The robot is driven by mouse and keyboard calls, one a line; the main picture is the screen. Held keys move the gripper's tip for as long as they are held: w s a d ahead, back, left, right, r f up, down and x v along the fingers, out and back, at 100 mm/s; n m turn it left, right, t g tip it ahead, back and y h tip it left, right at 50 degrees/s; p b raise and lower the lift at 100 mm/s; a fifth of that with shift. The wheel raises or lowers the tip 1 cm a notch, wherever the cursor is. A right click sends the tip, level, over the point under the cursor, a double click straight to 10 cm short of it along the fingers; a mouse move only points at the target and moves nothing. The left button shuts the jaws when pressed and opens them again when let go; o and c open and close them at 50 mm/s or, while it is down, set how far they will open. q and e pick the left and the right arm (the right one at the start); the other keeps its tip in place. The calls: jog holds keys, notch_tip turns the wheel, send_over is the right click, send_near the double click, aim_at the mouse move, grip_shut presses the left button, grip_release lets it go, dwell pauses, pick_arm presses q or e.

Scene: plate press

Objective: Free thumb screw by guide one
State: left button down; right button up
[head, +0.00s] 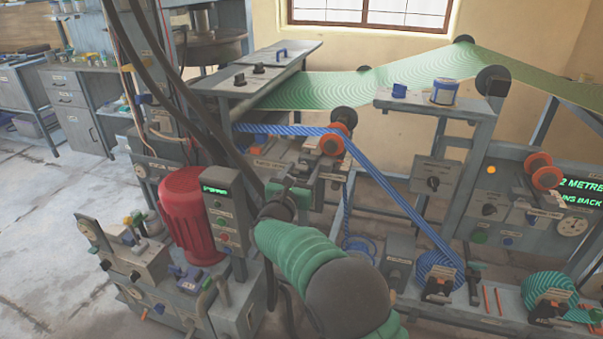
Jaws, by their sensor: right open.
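An orange-flanged guide (338,131) stands at the middle on the press, with a blue striped band (392,200) running over it and down to the right. A small grey block with dark fittings (322,165) sits just below the guide. I cannot tell which small part there is the thumb screw. My right arm comes in green from the bottom, and its right gripper (298,184) is open, just below and left of the guide, close to the block. Its fingertips are small and partly merge with the block, so contact cannot be told. My left gripper is not in view.
A red motor (188,214) and a grey control box (226,216) with a green display stand left of my arm. Dark cables (175,80) hang at the left. Another orange guide (542,168) and blue and green reels (440,272) are on the right.

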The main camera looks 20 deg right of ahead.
jog(key=shift+a+r, duration=0.1)
jog(key=shift+a, duration=0.45)
jog(key=c, duration=0.4)
jog(key=shift+r, duration=0.1)
jog(key=shift+c, duration=1.3)
jog(key=shift+d, duration=0.2)
grip_shut()
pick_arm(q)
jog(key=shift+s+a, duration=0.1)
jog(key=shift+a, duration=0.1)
